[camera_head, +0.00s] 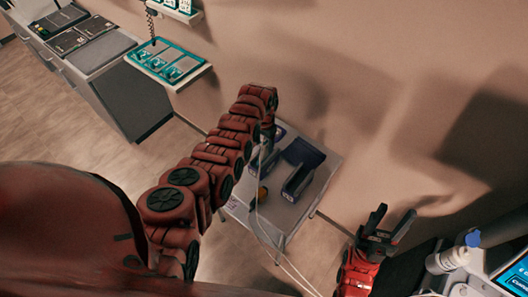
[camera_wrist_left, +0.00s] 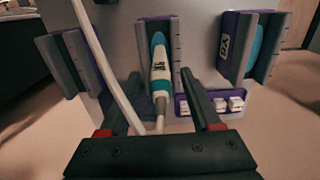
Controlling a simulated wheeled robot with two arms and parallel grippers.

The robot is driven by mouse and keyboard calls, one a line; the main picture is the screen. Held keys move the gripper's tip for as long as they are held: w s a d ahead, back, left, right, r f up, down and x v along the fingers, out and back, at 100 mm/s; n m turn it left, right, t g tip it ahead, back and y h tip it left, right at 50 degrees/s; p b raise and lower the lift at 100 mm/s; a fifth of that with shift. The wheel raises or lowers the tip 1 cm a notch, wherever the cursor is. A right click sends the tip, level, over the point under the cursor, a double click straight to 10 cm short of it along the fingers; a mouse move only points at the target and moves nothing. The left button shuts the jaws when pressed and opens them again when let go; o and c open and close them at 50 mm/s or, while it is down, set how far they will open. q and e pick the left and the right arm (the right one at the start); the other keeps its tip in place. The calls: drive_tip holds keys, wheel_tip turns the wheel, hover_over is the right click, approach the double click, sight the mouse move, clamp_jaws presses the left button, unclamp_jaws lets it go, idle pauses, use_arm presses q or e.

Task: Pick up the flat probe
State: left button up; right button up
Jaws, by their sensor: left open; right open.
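A white and teal probe (camera_wrist_left: 160,75) with dark lettering stands in a grey and purple holder in the left wrist view. Its cable end points toward me. I cannot tell for sure that this is the flat probe. A second holder (camera_wrist_left: 238,45) at the right has a teal piece in it, mostly hidden. My left gripper (camera_wrist_left: 147,80) is open, its fingers on either side of the middle probe, not closed on it. In the head view my left arm hides most of the probe. My right gripper (camera_head: 386,222) is open and empty, right of the small table.
The small table (camera_head: 276,232) stands against the wall and carries the holders. A left holder (camera_wrist_left: 72,62) looks empty. A white cable (camera_wrist_left: 97,55) runs close to my left finger. A purple tray (camera_wrist_left: 212,103) lies near the right finger. A monitor (camera_head: 512,276) is at lower right.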

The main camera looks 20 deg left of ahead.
use_arm(q)
drive_tip(key=shift+f+b, duration=0.5)
drive_tip(key=shift+f, duration=0.65)
clamp_jaws()
